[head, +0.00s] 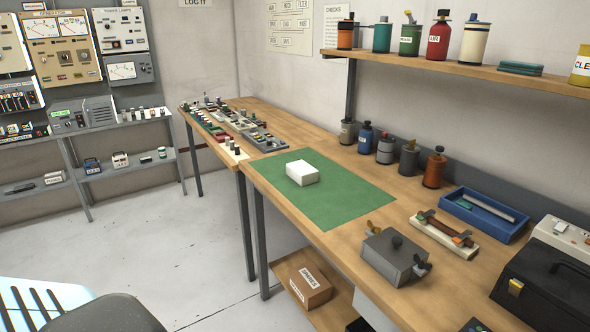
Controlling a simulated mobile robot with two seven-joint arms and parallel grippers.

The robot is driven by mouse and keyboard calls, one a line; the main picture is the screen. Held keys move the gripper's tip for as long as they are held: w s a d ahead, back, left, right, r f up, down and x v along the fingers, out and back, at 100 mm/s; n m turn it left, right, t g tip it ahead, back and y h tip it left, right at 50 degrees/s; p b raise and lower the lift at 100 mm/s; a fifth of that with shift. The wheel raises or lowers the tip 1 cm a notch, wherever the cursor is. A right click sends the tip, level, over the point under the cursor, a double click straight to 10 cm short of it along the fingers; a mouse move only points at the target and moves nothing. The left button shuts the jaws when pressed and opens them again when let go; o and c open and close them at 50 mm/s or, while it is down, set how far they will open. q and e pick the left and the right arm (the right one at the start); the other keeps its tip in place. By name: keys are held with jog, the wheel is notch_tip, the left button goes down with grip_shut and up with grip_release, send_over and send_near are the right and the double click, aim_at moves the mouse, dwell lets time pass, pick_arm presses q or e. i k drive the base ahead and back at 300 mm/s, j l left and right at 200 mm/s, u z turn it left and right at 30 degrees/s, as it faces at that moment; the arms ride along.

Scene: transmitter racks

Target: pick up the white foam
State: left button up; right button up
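The white foam (302,173) is a small white block. It lies on the upper left part of a green mat (345,208) on the wooden workbench (408,186). Nothing touches the foam, and the mat around it is bare. Neither of my grippers shows in the head view.
Several bottles stand along the wall behind the mat, including a blue one (365,138). A grey metal box (395,257) sits right of the mat, near a blue tray (484,215). A shelf (470,67) hangs above. Open floor (150,235) lies left of the bench.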

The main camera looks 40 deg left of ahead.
aim_at(301, 171)
jog(key=i+j, duration=0.1)
jog(key=j, duration=0.5)
jog(key=i+j, duration=0.1)
jog(key=j, duration=0.55)
